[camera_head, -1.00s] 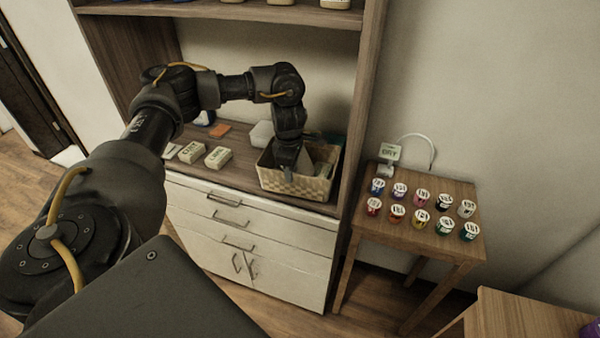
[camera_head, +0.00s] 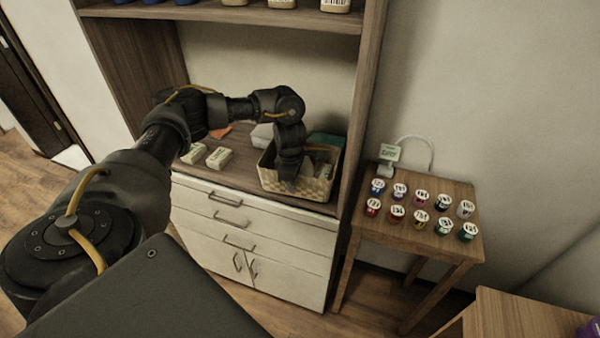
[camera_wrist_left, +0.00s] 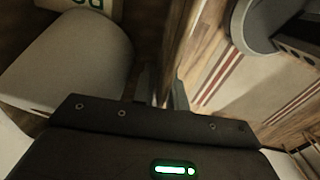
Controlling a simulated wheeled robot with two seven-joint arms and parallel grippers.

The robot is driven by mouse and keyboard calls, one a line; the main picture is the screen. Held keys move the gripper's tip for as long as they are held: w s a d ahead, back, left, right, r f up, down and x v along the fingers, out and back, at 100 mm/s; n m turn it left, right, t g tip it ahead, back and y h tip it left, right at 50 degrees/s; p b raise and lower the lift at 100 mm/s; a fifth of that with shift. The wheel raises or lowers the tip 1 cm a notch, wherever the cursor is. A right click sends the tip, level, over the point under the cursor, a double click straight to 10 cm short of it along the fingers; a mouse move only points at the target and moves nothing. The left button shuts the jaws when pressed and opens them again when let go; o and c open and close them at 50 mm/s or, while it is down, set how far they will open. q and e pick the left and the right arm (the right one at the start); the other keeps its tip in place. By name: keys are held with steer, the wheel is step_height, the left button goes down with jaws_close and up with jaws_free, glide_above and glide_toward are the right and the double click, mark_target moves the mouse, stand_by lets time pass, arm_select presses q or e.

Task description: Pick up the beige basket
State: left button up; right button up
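The beige woven basket (camera_head: 305,185) stands on the cabinet's wooden top at the right, by the shelf's side panel. Its wall also shows in the left wrist view (camera_wrist_left: 172,50). My left gripper (camera_head: 287,178) points down at the basket, and its hand covers part of the basket's left side. In the left wrist view its two fingers (camera_wrist_left: 161,88) are apart, with the basket wall seemingly between them. Contact with the wall cannot be made out. Inside the basket are a green item (camera_head: 326,142) and a grey rounded item (camera_wrist_left: 258,25). My right gripper is out of view.
A white rounded container (camera_head: 262,135) stands close behind the basket; it is large in the left wrist view (camera_wrist_left: 70,60). Small labelled boxes (camera_head: 219,157) lie to the left. The shelf's side panel (camera_head: 357,110) is close on the right. A side table (camera_head: 400,232) holds several small jars.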

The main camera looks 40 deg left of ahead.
arm_select(q)
jaws_close()
steer(key=shift+r, duration=0.15)
